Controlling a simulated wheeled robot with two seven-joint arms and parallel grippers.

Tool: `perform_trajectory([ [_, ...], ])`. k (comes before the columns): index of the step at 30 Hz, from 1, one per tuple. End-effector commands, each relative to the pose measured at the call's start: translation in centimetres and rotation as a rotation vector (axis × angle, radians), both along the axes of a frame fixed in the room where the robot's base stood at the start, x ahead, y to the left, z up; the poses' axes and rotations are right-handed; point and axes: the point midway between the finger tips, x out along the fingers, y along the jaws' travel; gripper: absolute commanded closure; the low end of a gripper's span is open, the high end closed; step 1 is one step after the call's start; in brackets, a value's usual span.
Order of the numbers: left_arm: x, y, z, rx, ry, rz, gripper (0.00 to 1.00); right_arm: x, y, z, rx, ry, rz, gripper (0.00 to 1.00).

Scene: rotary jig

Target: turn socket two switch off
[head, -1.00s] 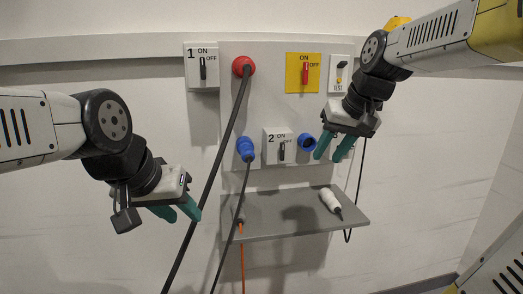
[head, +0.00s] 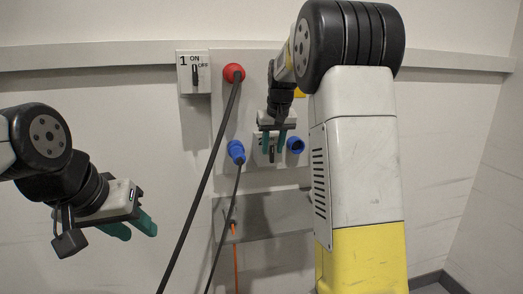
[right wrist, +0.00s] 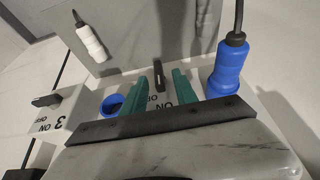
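The socket two switch (head: 258,155) is a white box on the wall panel, mostly hidden behind my right gripper in the head view. Its black handle (right wrist: 158,75) shows in the right wrist view, with upside-down ON and OFF lettering near it. My right gripper (head: 274,146) is open, its green fingers (right wrist: 160,88) on either side of the handle line and apart from it. Whether the fingertips reach the handle's depth I cannot tell. My left gripper (head: 136,228) is at the lower left, away from the panel, its two green fingers apart and empty.
A blue plug (right wrist: 230,65) with a cable sits beside the switch; a blue socket (right wrist: 112,104) is on the other side. A red plug (head: 234,72) and switch 1 (head: 194,73) are above. A grey shelf (head: 262,215) is below; a white connector (right wrist: 90,40) also shows.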

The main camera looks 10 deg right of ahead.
Motion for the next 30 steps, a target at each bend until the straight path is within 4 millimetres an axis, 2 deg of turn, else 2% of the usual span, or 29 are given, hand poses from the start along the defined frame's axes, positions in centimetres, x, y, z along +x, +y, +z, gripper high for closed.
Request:
perform_trajectory([
  [4,0.0,0.0,0.0,0.0,0.0,0.0,0.64,0.45,0.01,-1.09,0.001,0.0,-0.002,0.65],
  [12,-0.01,0.0,0.01,0.0,0.0,0.0,0.64,0.52,0.01,-1.27,0.001,-0.001,-0.001,0.65],
  [13,-0.01,0.0,0.01,0.0,0.0,0.0,0.64,0.52,0.01,-1.27,0.001,-0.001,-0.001,0.67],
  [18,-0.01,0.0,0.01,0.0,0.0,0.0,0.64,0.51,0.01,-1.26,0.0,-0.001,-0.001,1.0],
  [30,-0.01,0.0,0.01,0.0,0.0,0.0,0.64,0.51,-0.21,-1.25,0.027,0.0,-0.003,1.0],
])
